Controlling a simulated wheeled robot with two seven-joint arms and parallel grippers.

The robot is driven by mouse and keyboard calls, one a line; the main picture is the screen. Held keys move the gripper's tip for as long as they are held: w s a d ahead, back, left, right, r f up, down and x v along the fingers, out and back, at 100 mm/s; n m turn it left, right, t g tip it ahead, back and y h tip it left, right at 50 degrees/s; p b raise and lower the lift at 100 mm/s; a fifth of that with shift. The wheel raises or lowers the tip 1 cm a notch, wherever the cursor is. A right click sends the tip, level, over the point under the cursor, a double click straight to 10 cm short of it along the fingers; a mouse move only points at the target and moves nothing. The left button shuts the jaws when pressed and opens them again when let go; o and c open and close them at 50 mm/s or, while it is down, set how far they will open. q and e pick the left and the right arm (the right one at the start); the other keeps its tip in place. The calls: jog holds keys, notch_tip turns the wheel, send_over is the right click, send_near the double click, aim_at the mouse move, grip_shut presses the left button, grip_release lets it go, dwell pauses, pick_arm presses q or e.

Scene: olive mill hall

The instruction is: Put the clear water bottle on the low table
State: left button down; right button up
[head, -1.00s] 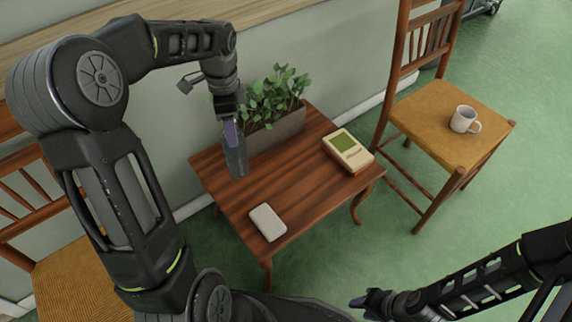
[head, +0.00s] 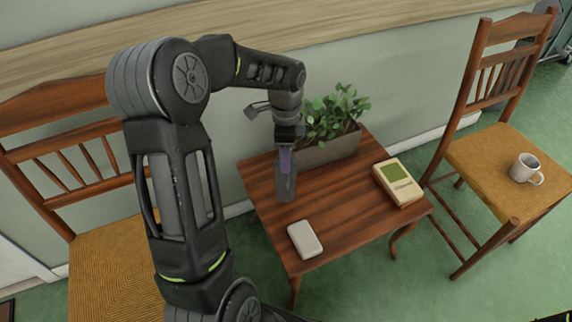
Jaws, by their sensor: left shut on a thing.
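The low table (head: 335,215) is a small brown wooden table with a striped top, in the middle of the head view. My left gripper (head: 287,148) points down over its back left part. It is shut on the clear water bottle (head: 286,188), which looks dark and see-through with a purplish upper part. The bottle is upright, and its lower end shows against the table top. I cannot tell whether its base touches the wood. The gripper's fingers are hard to make out around the bottle's top. My right gripper is out of view.
A chair (head: 490,155) with a white mug (head: 525,168) stands right; another chair (head: 110,265) stands left.

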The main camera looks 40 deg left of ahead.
pick_arm(q)
jog(key=shift+f+b, duration=0.4)
jog(key=shift+f, duration=1.75)
jog(key=c, duration=0.6)
grip_release()
notch_tip(320, 180, up, 12)
jog(key=p, duration=0.2)
jog(key=shift+p, duration=0.4)
